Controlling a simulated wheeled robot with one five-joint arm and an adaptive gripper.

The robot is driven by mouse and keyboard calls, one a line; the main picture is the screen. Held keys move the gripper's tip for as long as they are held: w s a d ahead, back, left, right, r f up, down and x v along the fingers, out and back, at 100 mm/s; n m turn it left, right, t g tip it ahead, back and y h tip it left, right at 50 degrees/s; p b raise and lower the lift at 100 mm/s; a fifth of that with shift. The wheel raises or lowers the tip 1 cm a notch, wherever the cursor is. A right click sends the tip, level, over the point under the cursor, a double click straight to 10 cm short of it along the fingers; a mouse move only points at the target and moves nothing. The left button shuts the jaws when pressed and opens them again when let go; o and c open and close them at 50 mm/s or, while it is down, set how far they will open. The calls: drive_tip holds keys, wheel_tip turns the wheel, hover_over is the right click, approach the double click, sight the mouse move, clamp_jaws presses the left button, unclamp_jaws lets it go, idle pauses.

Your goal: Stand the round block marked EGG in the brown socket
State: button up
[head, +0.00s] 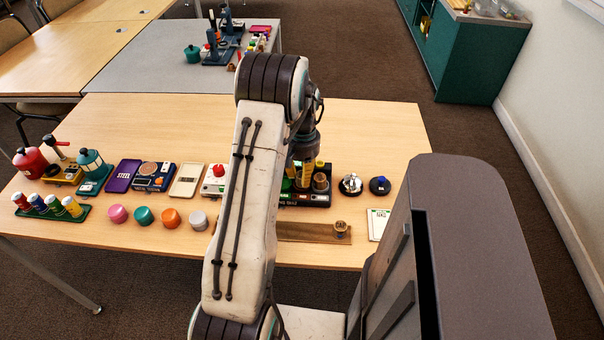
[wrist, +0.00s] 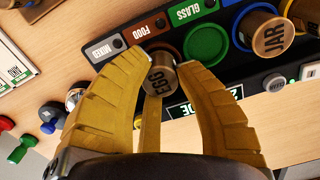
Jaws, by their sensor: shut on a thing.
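The EGG block (wrist: 161,82) is a small tan cylinder with its marked end facing the wrist camera. My gripper (wrist: 163,88) has its yellow fingers shut around it; the fingers also show in the head view (head: 306,172). The brown socket (wrist: 152,47), beside the brown FOOD label (wrist: 140,31), shows only partly behind the block. The block lines up with this socket in the wrist view; I cannot tell whether it is seated or still above it. The dark sorting tray (head: 312,201) holds the sockets.
A JAR block (wrist: 270,36) stands in the blue socket; the green socket (wrist: 207,43) beside it is empty. A tan block (head: 320,181) shows at the tray's right end. A wooden board (head: 300,231) lies in front. A silver-topped item (head: 351,184) stands right of the tray.

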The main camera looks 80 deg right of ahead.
drive_tip(key=shift+f, duration=0.2)
drive_tip(key=o, duration=0.5)
drive_tip(key=shift+o, duration=0.2)
wheel_tip(320, 180, up, 11)
drive_tip(key=p, duration=0.7)
drive_tip(key=shift+d+p, duration=0.25)
drive_tip(key=shift+p, duration=0.15)
drive_tip(key=shift+r, duration=0.15)
wheel_tip(320, 180, up, 6)
drive_tip(key=p, duration=0.4)
idle(0.6)
drive_tip(key=shift+d, duration=0.1)
idle(0.6)
